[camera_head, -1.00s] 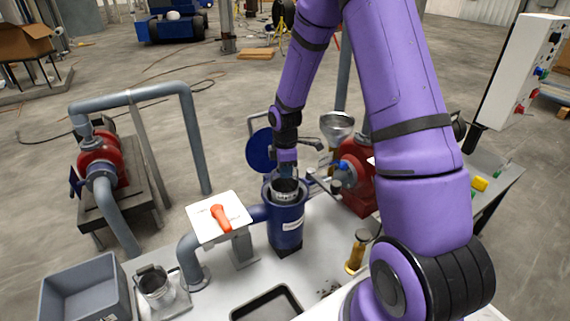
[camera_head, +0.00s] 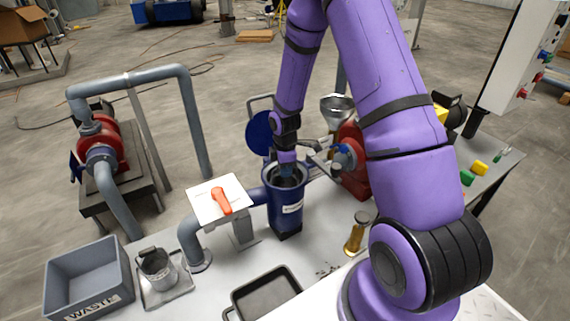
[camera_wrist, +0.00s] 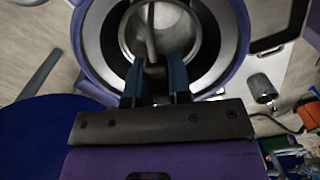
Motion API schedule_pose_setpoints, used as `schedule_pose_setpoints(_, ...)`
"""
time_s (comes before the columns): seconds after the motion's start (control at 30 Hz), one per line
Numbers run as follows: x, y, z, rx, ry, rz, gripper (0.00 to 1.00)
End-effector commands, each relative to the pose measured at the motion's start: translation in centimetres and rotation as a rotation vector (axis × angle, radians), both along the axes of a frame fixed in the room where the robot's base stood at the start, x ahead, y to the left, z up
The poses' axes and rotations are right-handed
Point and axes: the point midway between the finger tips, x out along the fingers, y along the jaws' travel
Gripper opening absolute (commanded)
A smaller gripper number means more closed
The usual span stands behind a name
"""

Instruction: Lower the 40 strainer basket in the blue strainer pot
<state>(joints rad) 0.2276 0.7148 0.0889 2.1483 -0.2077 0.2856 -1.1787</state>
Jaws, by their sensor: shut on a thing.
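The blue strainer pot (camera_head: 286,212) stands on the bench with its round blue lid (camera_head: 260,135) swung open behind it. My gripper (camera_head: 288,172) points down into the pot's mouth. In the wrist view my gripper (camera_wrist: 156,80) is shut on the handle bar of a metal strainer basket (camera_wrist: 193,38). The basket sits inside the pot's rim (camera_wrist: 238,48), roughly centred, with a dark ring of space around it. How deep it sits, and any number on it, cannot be made out. Another metal basket (camera_head: 158,268) stands in a small tray at the front left.
A white plate with an orange handle (camera_head: 221,201) stands just left of the pot. A grey waste bin (camera_head: 88,275), a black tray (camera_head: 264,291) and an amber cylinder (camera_head: 355,238) are in front. A red pump (camera_head: 352,165) and a metal funnel (camera_head: 337,107) stand close on the right.

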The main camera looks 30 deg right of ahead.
Motion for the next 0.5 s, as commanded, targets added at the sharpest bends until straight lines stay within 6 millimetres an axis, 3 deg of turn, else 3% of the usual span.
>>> schedule_pose_setpoints(0.5,0.0,0.0,-3.0,-0.001,0.001,0.0,0.0)
